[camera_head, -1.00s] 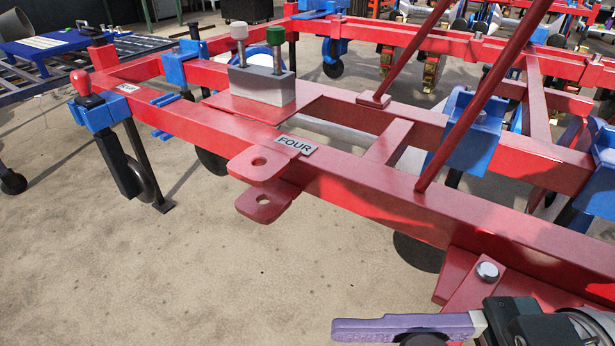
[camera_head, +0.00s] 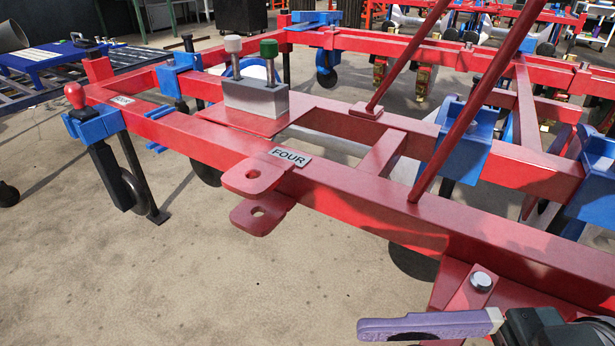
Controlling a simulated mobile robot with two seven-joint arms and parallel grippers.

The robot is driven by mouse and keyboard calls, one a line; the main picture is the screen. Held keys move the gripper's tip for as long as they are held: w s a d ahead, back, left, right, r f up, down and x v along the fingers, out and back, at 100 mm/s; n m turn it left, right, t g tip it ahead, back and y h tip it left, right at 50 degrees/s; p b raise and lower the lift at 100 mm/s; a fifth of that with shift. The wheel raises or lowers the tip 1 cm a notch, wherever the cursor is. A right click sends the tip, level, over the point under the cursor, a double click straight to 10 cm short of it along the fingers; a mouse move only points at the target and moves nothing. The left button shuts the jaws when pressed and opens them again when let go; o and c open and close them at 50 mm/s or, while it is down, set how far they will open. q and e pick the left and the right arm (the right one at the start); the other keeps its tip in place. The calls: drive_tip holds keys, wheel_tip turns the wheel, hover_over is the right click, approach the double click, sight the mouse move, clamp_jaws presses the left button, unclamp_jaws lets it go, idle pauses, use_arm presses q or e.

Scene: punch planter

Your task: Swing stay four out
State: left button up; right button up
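A plate reading FOUR (camera_head: 290,157) sits on the red frame beam (camera_head: 350,198). Beside it, a red double lug (camera_head: 257,195) with two holes juts out over the floor, with nothing between its plates. At the lower right, a red flat piece (camera_head: 452,285) with a silver bolt head (camera_head: 481,281) joins the beam; it may be the stay, but its lower part runs out of view. My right gripper (camera_head: 430,326), with a purple finger, is at the bottom edge just below this piece. I see one finger clearly, so its opening and any contact cannot be told. My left gripper is out of view.
Two slanted red bars (camera_head: 470,110) rise from the frame. A red-knobbed blue clamp (camera_head: 95,122) is at left. Sandy floor (camera_head: 200,280) in front is open.

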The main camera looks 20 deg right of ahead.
drive_tip(key=v, duration=0.5)
drive_tip(key=shift+d, duration=0.15)
